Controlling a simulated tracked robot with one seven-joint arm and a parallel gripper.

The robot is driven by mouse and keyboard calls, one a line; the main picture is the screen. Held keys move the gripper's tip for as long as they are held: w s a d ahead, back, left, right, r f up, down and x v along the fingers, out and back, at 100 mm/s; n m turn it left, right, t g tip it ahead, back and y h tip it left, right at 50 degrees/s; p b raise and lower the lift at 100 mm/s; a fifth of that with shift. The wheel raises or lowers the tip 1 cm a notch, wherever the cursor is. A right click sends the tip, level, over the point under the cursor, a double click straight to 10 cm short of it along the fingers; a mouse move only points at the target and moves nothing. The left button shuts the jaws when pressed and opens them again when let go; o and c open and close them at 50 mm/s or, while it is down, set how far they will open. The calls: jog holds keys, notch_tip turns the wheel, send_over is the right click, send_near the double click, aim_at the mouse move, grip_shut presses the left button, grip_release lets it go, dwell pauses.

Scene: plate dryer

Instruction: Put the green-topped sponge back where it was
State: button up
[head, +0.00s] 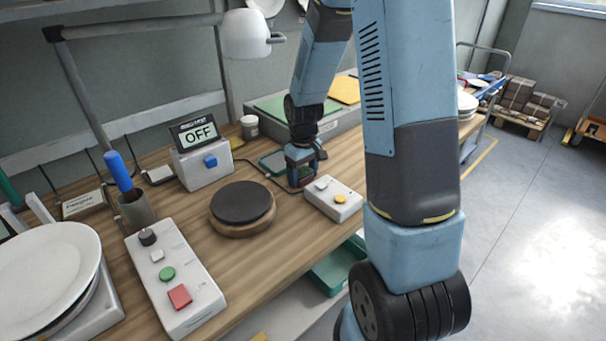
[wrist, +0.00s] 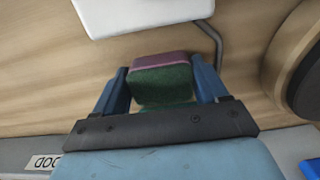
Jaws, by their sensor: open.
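The sponge (wrist: 163,77) shows in the wrist view, with a dark green face and a purple-pink layer along its upper edge. It sits between the two blue fingers of my gripper (wrist: 162,82). The fingers are open, with a visible gap on each side of the sponge. In the head view, my gripper (head: 301,178) is low over the table, just left of the small white button box (head: 334,198). The sponge is mostly hidden there by my gripper. A small dark green tray (head: 272,161) lies behind and left of my gripper.
A black-topped round stand (head: 240,203) and the box with the OFF display (head: 203,165) stand to the left. A white control panel (head: 176,279), a cup with a blue-handled tool (head: 136,209) and stacked plates (head: 42,270) are further left. Green and yellow pads lie behind.

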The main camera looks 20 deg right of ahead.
aim_at(302, 172)
jog(key=shift+s+a+f, duration=0.2)
jog(key=shift+s, duration=0.1)
notch_tip(302, 172, up, 12)
jog(key=f, duration=0.1)
jog(key=s+r+m+t, duration=0.4)
jog(key=s+r+t, duration=0.1)
jog(key=s+r, duration=1.3)
jog(key=s, duration=0.4)
jog(key=shift+s+m, duration=0.2)
jog(key=shift+m, duration=0.1)
